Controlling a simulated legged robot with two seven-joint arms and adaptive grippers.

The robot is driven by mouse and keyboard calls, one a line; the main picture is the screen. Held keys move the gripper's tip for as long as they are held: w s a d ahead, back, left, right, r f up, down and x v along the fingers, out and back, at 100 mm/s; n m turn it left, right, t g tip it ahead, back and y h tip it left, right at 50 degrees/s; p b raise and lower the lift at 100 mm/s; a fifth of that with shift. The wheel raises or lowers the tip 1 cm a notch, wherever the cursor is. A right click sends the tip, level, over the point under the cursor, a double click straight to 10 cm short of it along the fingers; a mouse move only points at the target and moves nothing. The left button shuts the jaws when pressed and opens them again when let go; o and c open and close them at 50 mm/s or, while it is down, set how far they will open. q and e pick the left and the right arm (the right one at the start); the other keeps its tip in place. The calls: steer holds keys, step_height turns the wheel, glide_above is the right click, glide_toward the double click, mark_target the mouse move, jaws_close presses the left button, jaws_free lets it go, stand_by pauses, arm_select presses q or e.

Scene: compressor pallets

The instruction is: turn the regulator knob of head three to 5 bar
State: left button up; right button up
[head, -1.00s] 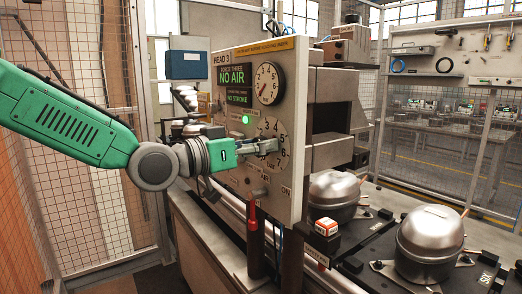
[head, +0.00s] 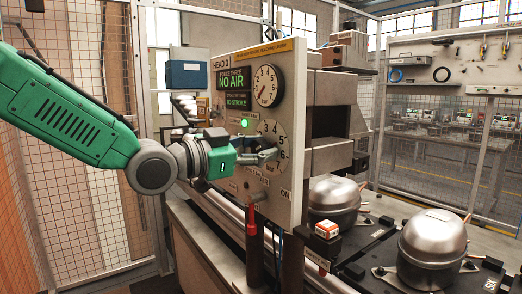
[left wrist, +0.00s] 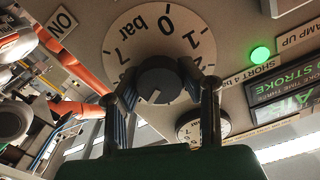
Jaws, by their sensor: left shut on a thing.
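The regulator knob (left wrist: 160,85) is a dark round knob with a white mark, at the centre of a pale dial (left wrist: 188,22). In the left wrist view its mark points down and left; the figures on that side are hidden behind my gripper. My left gripper (left wrist: 164,92) has one finger on each side of the knob and is shut on it. In the head view the left gripper (head: 266,156) covers the knob, in front of the lower dial (head: 283,139) on the HEAD 3 panel (head: 296,62). My right gripper is not in view.
A round gauge (head: 267,86) sits above the dial, and a green lamp (head: 245,123) and a NO AIR display (head: 231,80) are beside them. Silver compressors (head: 432,248) stand on the right. Mesh fencing surrounds the station.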

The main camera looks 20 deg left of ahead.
arm_select(q)
steer(key=shift+f, duration=0.45)
steer(key=o, duration=1.2)
steer(key=shift+w+a+r, duration=0.1)
steer(key=shift+a+r, duration=0.05)
steer(key=shift+r, duration=0.1)
steer(key=shift+s+a, duration=0.3)
steer(key=shift+s, duration=0.15)
steer(key=v, duration=1.1)
steer(key=shift+w+a, duration=0.1)
